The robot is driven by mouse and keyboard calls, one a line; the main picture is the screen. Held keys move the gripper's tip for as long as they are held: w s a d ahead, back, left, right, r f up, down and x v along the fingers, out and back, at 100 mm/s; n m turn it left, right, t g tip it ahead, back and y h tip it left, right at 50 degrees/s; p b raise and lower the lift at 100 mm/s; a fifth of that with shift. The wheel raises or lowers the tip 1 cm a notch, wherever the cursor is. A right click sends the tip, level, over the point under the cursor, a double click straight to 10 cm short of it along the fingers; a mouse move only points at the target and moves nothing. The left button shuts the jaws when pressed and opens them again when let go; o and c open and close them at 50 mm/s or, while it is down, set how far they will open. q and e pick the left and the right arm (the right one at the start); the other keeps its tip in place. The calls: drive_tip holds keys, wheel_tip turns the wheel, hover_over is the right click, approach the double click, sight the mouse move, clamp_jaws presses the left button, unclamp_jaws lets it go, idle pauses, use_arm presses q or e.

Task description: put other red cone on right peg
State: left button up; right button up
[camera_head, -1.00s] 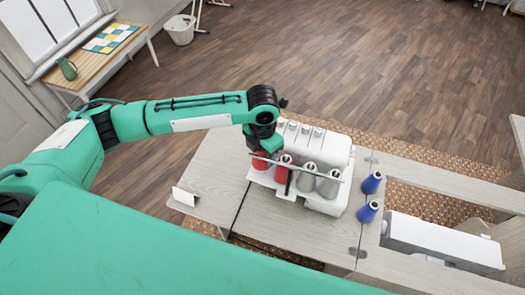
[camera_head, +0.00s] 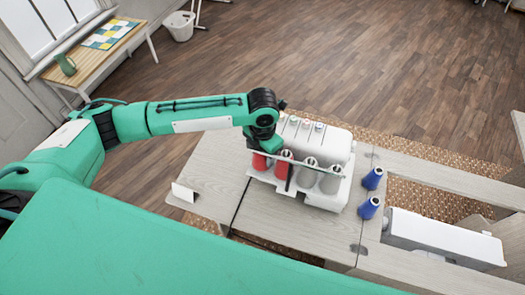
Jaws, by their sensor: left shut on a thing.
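A white sewing machine (camera_head: 338,146) stands on the wooden cabinet top, with a row of thread cones along its near side. My left gripper (camera_head: 264,148) is over the left end of this row, shut on the leftmost red cone (camera_head: 259,162). The gripper hides that cone's top, and the cone's seat on its peg is too small to judge. A second red cone (camera_head: 281,167) stands just to its right, partly behind a dark post. Two grey cones (camera_head: 307,175) follow further right. The pegs are hidden by the cones. My right gripper is not in view.
A long white machine part (camera_head: 440,238) lies in the cabinet opening at right. A thin bar crosses in front of the cones. A small white card (camera_head: 183,192) stands on the left leaf, which is otherwise clear.

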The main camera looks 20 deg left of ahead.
use_arm(q)
drive_tip(key=o, duration=1.1)
drive_tip(key=shift+f, duration=0.1)
drive_tip(key=shift+c, duration=0.2)
drive_tip(key=shift+r+b, duration=0.3)
drive_tip(key=shift+r, duration=0.25)
wheel_tip(320, 180, up, 12)
drive_tip(key=b, duration=0.3)
drive_tip(key=shift+r, duration=0.75)
wheel_tip(320, 180, up, 8)
drive_tip(key=p, duration=0.9)
drive_tip(key=shift+r, duration=0.1)
